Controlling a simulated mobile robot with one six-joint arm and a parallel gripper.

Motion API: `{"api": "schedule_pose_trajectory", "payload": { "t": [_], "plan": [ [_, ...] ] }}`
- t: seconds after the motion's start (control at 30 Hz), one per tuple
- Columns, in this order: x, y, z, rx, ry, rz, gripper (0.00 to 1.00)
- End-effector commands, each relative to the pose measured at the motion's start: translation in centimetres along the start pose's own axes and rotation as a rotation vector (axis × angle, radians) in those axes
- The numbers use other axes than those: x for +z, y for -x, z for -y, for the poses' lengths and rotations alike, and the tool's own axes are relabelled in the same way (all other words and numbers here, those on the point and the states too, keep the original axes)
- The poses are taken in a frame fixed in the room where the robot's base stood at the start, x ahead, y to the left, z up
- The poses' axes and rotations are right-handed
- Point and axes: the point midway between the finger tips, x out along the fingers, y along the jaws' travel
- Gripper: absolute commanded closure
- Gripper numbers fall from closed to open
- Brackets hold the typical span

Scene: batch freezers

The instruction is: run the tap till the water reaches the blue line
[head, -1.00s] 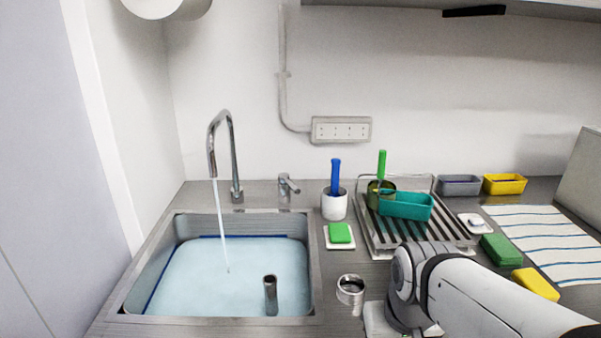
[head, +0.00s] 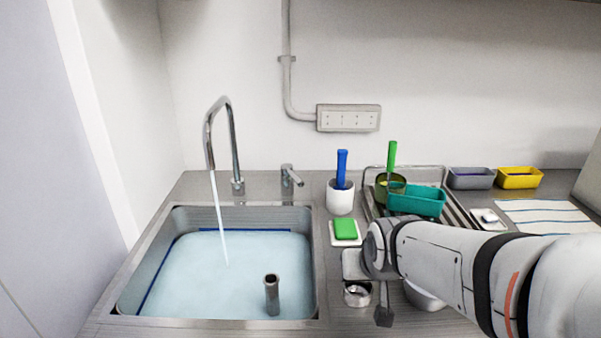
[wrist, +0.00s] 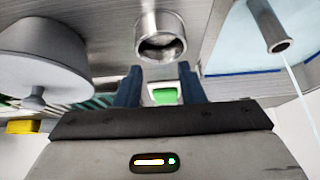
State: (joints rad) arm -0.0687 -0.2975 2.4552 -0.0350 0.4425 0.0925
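The tap (head: 236,150) is running; its stream (head: 220,220) falls into the sink (head: 320,270). The stream also shows in the wrist view (wrist: 298,90). The tap lever (head: 290,176) stands on the counter right of the spout. Pale blue water (head: 200,270) covers the sink floor broadly. The blue line (head: 150,275) shows along the left and back walls at the water's edge; the exact gap is too small to tell. My gripper (wrist: 158,86) is open and empty, its blue fingers apart.
An upright pipe (head: 272,296) rises from the water. A metal cup-like ring (head: 357,294) stands right of the sink, near my gripper. A green sponge (head: 345,229), a white pot with a blue-handled brush (head: 341,196) and a dish rack (head: 460,212) stand behind.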

Motion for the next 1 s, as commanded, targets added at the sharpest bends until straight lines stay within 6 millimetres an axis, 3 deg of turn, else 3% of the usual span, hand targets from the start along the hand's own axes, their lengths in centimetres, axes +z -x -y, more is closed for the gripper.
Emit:
{"api": "schedule_pose_trajectory", "payload": {
  "t": [0.03, 0.2, 0.4, 0.5, 0.7, 1.0],
  "plan": [
    [-2.0, -1.7, 0.7, -0.013, 0.002, -0.075, 0.64],
    [-8.9, -5.2, 3.3, -0.076, 0.001, -0.364, 0.64],
    [-15.1, -7.3, 6.7, -0.167, -0.016, -0.687, 0.64],
    [-17.0, -7.5, 8.2, -0.217, -0.025, -0.815, 0.64],
    [-18.7, -7.4, 9.9, -0.283, -0.036, -0.966, 0.64],
    [-21.6, -8.6, 10.9, -0.296, -0.040, -0.999, 0.64]
  ]
}}
